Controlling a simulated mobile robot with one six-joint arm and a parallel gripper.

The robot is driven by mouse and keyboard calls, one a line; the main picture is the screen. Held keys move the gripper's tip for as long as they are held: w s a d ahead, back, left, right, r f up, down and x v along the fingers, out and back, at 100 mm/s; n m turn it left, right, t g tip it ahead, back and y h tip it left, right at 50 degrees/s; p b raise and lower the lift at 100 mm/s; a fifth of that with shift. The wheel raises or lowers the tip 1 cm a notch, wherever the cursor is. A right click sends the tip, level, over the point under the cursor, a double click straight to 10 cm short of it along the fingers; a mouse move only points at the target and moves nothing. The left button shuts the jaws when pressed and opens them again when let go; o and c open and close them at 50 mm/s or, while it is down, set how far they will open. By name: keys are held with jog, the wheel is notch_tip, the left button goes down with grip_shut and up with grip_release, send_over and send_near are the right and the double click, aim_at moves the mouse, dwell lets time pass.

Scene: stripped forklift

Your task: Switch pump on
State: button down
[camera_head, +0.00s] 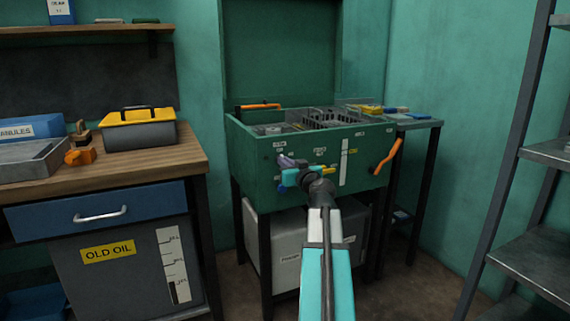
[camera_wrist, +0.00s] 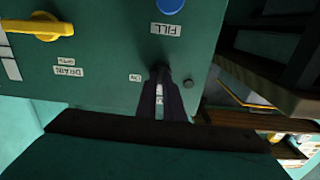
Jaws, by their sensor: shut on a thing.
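The green parts-washer tank (camera_head: 255,180) stands ahead with its lid up, with labels and controls on its front panel. My gripper (camera_head: 284,160) is at the left part of that panel. In the wrist view its dark purple fingers (camera_wrist: 162,84) are closed on a small dark pump switch (camera_wrist: 161,71) beside an "ON" label (camera_wrist: 135,78). The fingers hide most of the switch, so I cannot tell its position. A second label shows partly between the fingers.
Near the fingers are a blue FILL knob (camera_wrist: 170,5) and a yellow DRAIN handle (camera_wrist: 42,26). An orange lever (camera_head: 388,157) sticks out at the panel's right. A workbench (camera_head: 180,160) stands left and a metal shelf (camera_head: 545,205) right.

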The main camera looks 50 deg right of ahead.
jog(key=shift+s+d+f+m+p, duration=0.1)
jog(key=shift+m+p, duration=1.1)
jog(key=shift+m, duration=2.2)
jog(key=shift+d+f+m+p, duration=0.1)
jog(key=shift+m+p, duration=1.05)
jog(key=shift+m, duration=2.25)
jog(key=c, duration=1.9)
grip_release()
jog(key=shift+o, duration=0.2)
jog(key=shift+s, duration=0.1)
